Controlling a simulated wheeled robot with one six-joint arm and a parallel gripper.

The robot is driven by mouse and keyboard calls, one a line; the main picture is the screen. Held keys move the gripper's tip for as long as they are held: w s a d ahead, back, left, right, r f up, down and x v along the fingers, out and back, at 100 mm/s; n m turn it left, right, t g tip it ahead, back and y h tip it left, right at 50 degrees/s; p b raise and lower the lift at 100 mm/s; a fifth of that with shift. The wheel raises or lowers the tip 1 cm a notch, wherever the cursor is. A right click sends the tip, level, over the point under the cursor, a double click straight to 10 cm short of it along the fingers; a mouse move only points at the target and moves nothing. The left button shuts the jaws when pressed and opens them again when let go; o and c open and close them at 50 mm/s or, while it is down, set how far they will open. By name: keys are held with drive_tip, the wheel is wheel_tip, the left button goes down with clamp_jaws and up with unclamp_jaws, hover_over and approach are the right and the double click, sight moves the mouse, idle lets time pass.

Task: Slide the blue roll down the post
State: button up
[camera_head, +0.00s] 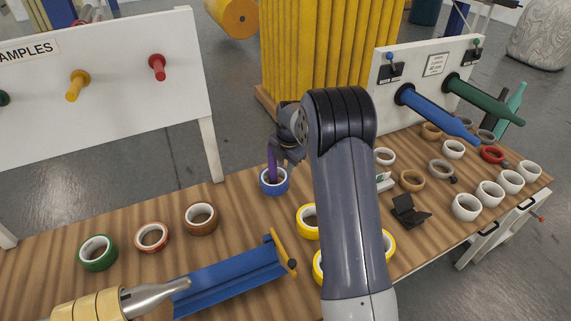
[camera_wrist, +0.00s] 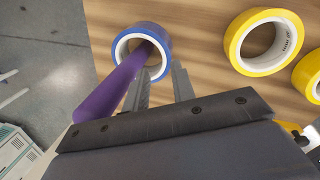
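The blue roll (camera_head: 274,188) is low at the table, around the lower end of the purple post (camera_head: 271,160). In the wrist view the blue roll (camera_wrist: 163,38) shows as a ring, with the purple post (camera_wrist: 108,92) running into its hole. I cannot tell if the roll lies flat on the wood. My gripper (camera_wrist: 163,70) has its two fingers apart, near the roll's near-right side. The left fingertip overlaps the roll's near rim; the right one is just outside it. Contact is unclear. In the head view my arm hides most of the gripper.
Yellow rolls (camera_wrist: 232,40) lie to the right of the post. Brown (camera_head: 201,233), red (camera_head: 137,240) and green (camera_head: 82,256) rolls lie at left. A blue trough-like fixture (camera_head: 235,279) stands in front. The sample board (camera_head: 110,105) stands behind left. Wood around the blue roll is bare.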

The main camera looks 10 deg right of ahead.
drive_tip(key=shift+o, duration=1.4)
wheel_tip(320, 180, up, 11)
drive_tip(key=s+b, duration=0.1)
drive_tip(key=s, duration=0.1)
drive_tip(key=shift+d+f+b, duration=0.15)
drive_tip(key=shift+d+b, duration=0.05)
drive_tip(key=shift+b, duration=0.2)
drive_tip(key=shift+c, duration=0.5)
